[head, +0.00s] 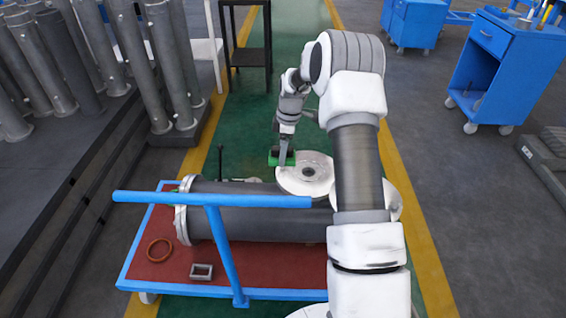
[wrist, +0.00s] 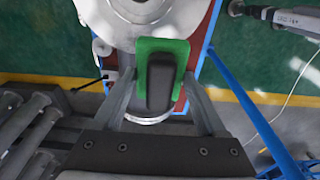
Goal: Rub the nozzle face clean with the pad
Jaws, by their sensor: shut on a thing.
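The pad (head: 281,158) is green with a dark block-shaped grip on top. My gripper (head: 285,150) points down and is shut on this grip; in the wrist view the grip of the pad (wrist: 161,80) sits between both fingers. The nozzle face (head: 308,173) is a pale round flange with a dark centre, facing up from the dark shell (head: 265,222) lying on the cart. The pad is at the upper left edge of the nozzle face. In the wrist view it overlaps the near edge of the nozzle face (wrist: 128,22). Whether they touch, I cannot tell.
The cart has a red top (head: 240,262) and a blue handrail (head: 215,199). A copper-coloured ring (head: 159,250) and a small metal frame (head: 201,272) lie on it. Grey pipes (head: 50,60) stand left; a blue cabinet (head: 505,65) stands right. My arm hides the shell's right part.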

